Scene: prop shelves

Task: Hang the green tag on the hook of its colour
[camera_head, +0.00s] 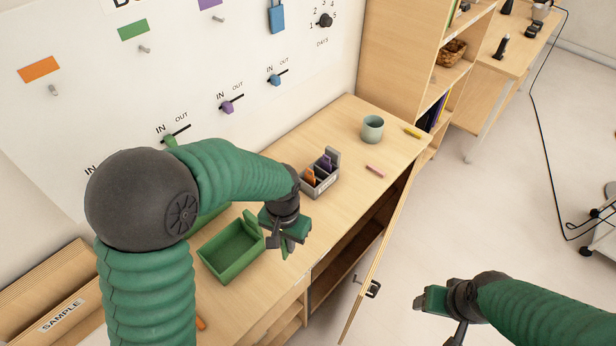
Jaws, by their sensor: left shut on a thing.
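The green label (133,30) is on the white wall board, with a small grey hook (144,49) below it; the hook is bare. My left gripper (285,243) is shut, above the desk beside the green tray (230,279). A small green piece shows at its fingertips and looks like the green tag; the fingers are green too and hide most of it. A grey holder (320,188) on the desk contains an orange tag (309,176) and a purple tag (326,164). My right gripper (438,303) is low at the right over the floor; its jaws are unclear.
An orange label (38,69) has a bare hook; a blue tag (277,17) hangs farther right. A cup (372,129), a pink stick (375,171) and a yellow object (411,132) are on the desk. A cabinet door (377,256) stands open in front.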

